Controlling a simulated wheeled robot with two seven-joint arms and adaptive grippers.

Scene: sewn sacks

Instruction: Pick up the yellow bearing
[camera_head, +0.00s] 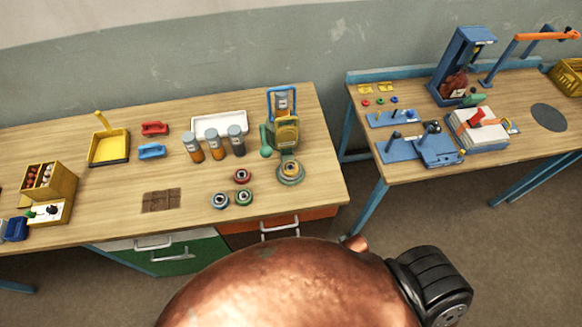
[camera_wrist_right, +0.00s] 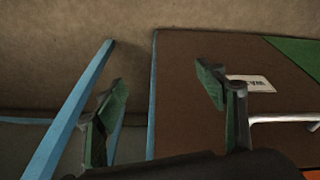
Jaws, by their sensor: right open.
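The yellow bearing (camera_head: 291,168) is a small ring lying on a round grey-green base (camera_head: 290,180) near the right end of the left workbench in the head view. It is in front of a green and yellow device with a blue frame (camera_head: 283,130). The wrist view does not show the bearing. My right gripper (camera_wrist_right: 162,100) shows in the right wrist view with its two green-padded fingers wide apart and nothing between them. It is over the floor near a brown cabinet front and a blue table leg, away from the bearing. My left gripper is not in view.
A red-centred bearing (camera_head: 242,176) and two green-centred bearings (camera_head: 220,200) lie left of the yellow one. Three capped cylinders (camera_head: 214,145) stand behind them. The workbench (camera_head: 320,150) is bare along its right edge. A second bench (camera_head: 400,172) stands right, past a gap.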

